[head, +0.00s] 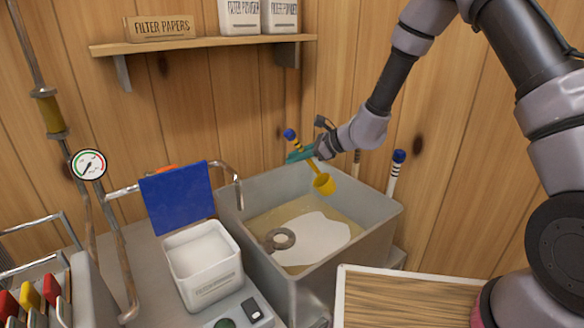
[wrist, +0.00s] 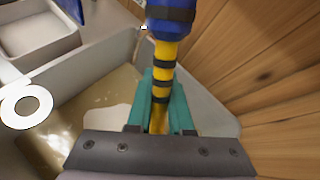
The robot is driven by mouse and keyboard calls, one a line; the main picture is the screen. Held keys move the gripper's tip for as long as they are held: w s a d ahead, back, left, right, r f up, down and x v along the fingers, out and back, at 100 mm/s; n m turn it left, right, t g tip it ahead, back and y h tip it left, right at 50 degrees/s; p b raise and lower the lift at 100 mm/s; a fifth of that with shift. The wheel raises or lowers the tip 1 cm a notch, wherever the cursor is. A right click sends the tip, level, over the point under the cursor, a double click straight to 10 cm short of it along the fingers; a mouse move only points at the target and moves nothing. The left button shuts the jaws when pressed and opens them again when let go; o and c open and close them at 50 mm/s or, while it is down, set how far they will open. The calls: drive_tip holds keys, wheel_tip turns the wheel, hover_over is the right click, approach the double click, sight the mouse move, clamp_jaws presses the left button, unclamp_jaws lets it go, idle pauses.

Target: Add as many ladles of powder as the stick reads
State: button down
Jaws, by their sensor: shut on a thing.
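My gripper (head: 303,154) is shut on the handle of the yellow ladle (head: 324,184), above the back right of the steel vat. The ladle hangs tilted, cup down, over the vat; I cannot see into its cup. In the wrist view, its banded yellow handle (wrist: 164,75) with a blue end is between my teal fingers (wrist: 162,100). The white tub of filter powder (head: 205,285) stands left of the vat, with white powder (head: 202,250) in it. A white stick (head: 393,180) with a blue top and dark bands stands behind the vat's right side; its reading is too small to tell.
The steel vat (head: 375,225) holds tan liquid with a white patch (head: 315,240) and a grey ring (head: 281,247). A blue panel (head: 177,197) and pipe stand behind the tub. A wooden board (head: 400,300) is at front right. A shelf (head: 200,44) is above.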

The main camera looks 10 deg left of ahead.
drive_tip(key=w+d+r+m+y, duration=0.1)
drive_tip(key=d+r+m+y, duration=0.1)
drive_tip(key=d+r+y, duration=0.2)
drive_tip(key=shift+w+d+r+m+y, duration=0.2)
drive_tip(key=shift+r+m+y, duration=0.1)
drive_tip(key=shift+r+y, duration=0.75)
drive_tip(key=shift+f, duration=0.1)
